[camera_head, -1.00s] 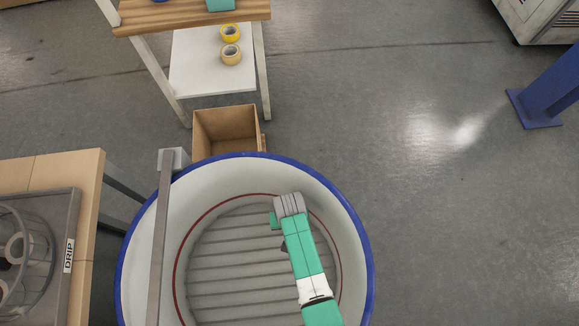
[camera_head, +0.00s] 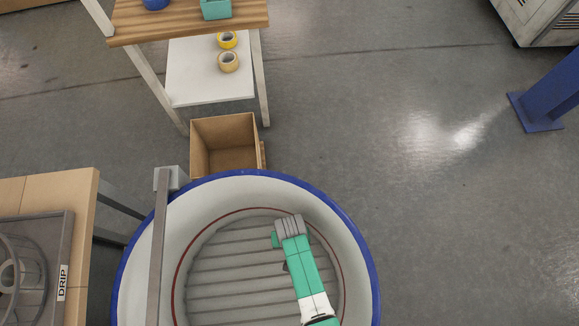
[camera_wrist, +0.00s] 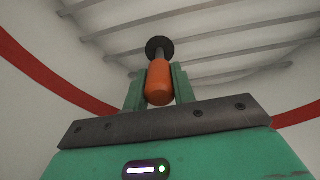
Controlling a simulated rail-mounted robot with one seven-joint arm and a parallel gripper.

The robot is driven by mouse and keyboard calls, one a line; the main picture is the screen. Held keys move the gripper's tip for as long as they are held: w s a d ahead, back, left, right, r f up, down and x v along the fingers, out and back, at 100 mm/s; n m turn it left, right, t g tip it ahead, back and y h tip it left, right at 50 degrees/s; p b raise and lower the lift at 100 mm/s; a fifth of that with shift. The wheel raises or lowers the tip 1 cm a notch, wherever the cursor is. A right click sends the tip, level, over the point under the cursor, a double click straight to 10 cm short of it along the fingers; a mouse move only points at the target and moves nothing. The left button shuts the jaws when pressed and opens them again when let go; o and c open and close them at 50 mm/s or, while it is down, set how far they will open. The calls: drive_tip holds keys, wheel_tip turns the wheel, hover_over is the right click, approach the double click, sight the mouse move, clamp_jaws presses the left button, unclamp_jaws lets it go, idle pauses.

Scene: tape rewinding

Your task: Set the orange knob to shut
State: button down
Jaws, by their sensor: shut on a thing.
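The orange knob (camera_wrist: 159,84) shows in the wrist view as a rounded orange cylinder on a short dark stem. The stem ends at a black round disc (camera_wrist: 160,47) at the far end. My gripper (camera_wrist: 159,80) has its two green fingers on either side of the knob, shut on it. In the head view my green and grey arm reaches down into the round white tub (camera_head: 255,187) with a blue rim. The knob and my fingertips cannot be made out there.
Grey slats (camera_head: 225,272) cover the tub's bottom. A grey bar (camera_head: 158,250) crosses its left side. A tray marked DRIP (camera_head: 62,283) lies on a wooden bench at the left. Behind stand a cardboard box (camera_head: 222,128) and shelves with tape rolls (camera_head: 228,61). Open floor lies right.

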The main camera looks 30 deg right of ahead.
drive_tip(key=c, duration=1.1)
unclamp_jaws()
drive_tip(key=shift+f, duration=0.15)
drive_tip(key=shift+c, duration=0.2)
wheel_tip(320, 180, up, 8)
drive_tip(key=p, duration=0.3)
drive_tip(key=shift+p, duration=0.3)
